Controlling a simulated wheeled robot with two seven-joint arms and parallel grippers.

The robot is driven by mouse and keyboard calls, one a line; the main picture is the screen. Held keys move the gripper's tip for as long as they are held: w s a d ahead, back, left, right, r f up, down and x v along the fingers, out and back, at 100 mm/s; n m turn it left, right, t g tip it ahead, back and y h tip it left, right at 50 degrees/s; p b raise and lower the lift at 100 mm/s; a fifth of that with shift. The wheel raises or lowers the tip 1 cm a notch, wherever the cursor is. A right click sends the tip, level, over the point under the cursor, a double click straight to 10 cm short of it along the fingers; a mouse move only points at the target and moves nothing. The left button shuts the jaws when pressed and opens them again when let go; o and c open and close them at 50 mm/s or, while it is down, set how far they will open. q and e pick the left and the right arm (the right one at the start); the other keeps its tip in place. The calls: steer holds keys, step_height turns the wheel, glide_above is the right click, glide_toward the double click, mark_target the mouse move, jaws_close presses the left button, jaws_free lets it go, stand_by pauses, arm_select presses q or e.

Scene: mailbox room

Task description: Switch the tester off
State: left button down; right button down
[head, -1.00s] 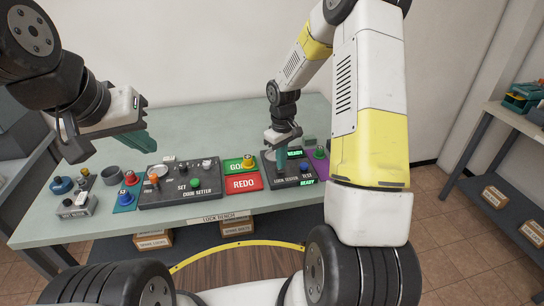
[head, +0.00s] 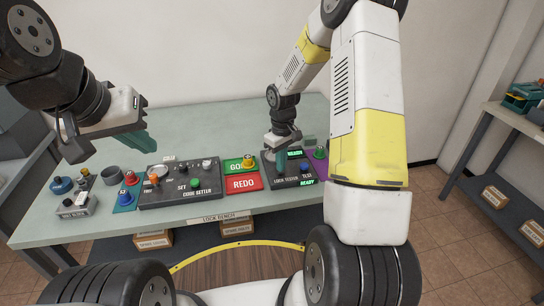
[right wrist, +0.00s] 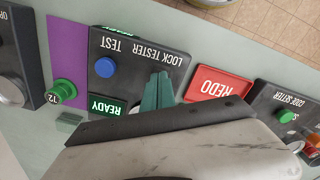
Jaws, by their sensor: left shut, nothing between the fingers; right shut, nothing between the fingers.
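The lock tester (head: 290,182) is a dark box on the right part of the bench, with a blue TEST button (head: 304,167) and lit green READY displays. In the right wrist view, the tester (right wrist: 125,70) shows upside down with its blue button (right wrist: 105,67) and READY display (right wrist: 106,106). My right gripper (head: 281,156) is shut and empty, its teal fingers pointing down at the left part of the tester. In the right wrist view the fingertips (right wrist: 157,92) cover part of the panel; a switch there is hidden. My left gripper (head: 146,144) is shut and empty above the bench's left side.
The code setter (head: 180,185) stands left of the tester, with the green GO (head: 234,165) and red REDO (head: 243,184) pads between them. A purple mat with a green-capped lock (head: 319,153) lies to the right. Bare bench lies behind.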

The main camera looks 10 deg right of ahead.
steer(key=shift+f, duration=0.55)
steer(key=shift+r, duration=3.55)
steer(key=s+r+m+t, duration=0.15)
steer(key=s+r, duration=0.25)
steer(key=r, duration=0.6)
steer(key=s+a+r+m+t+y, duration=0.1)
steer(key=s+r+m+t, duration=0.1)
steer(key=s+r, duration=0.4)
steer(key=s+a+r+m+t+y, duration=0.1)
steer(key=s+r, duration=0.6)
steer(key=s, duration=0.7)
steer(key=shift+s+m+t, duration=0.15)
steer(key=shift+m+t, duration=0.5)
steer(key=shift+t, duration=0.2)
steer(key=shift+a, duration=0.1)
